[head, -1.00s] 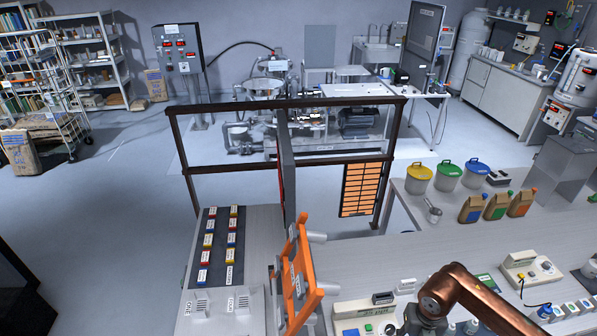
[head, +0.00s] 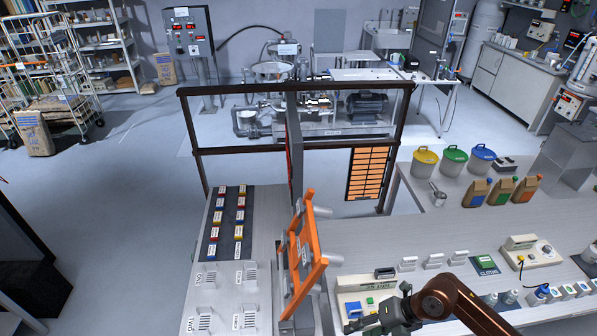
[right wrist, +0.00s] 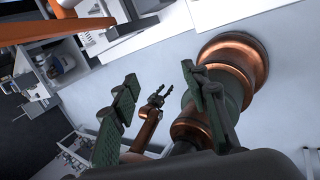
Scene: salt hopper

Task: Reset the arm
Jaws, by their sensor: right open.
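My right arm, copper and dark, comes in from the lower right of the head view. Its gripper (head: 360,322) is low over the bench by a small instrument box, apart from the orange frame. In the right wrist view its two dark ridged fingers (right wrist: 165,98) stand wide apart with nothing between them. My left arm is out of the head view. In the right wrist view a small copper arm with a dark gripper (right wrist: 160,93) shows beyond the fingers; it looks like my left one, its fingertips apart and empty.
An orange tilted frame (head: 304,255) stands left of the right gripper. Behind it are a dark panel and a railed guard (head: 240,151). Open floor (head: 120,200) lies to the left.

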